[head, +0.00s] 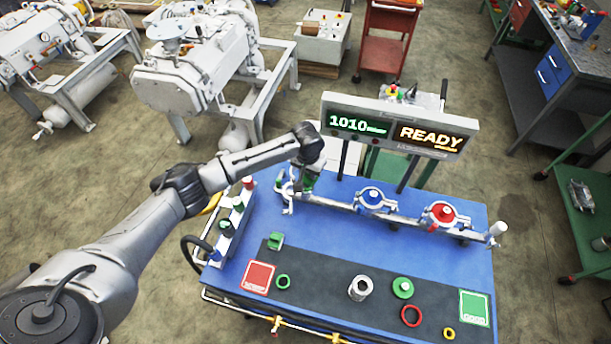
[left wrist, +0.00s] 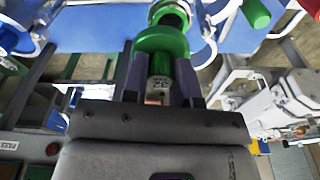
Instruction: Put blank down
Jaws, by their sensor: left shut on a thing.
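My left gripper (head: 308,180) is at the left end of the pipe manifold (head: 335,204) on the blue table. It is shut on a green blank (left wrist: 164,42), a flanged round piece held between the two dark fingers in the left wrist view. In the head view the blank (head: 308,187) is mostly hidden by the gripper. It is close to the manifold's left port. I cannot tell whether it touches the port. My right gripper is not in view.
Blue (head: 370,197) and red (head: 440,214) fittings sit along the manifold. A display (head: 398,124) reads 1010 and READY behind it.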

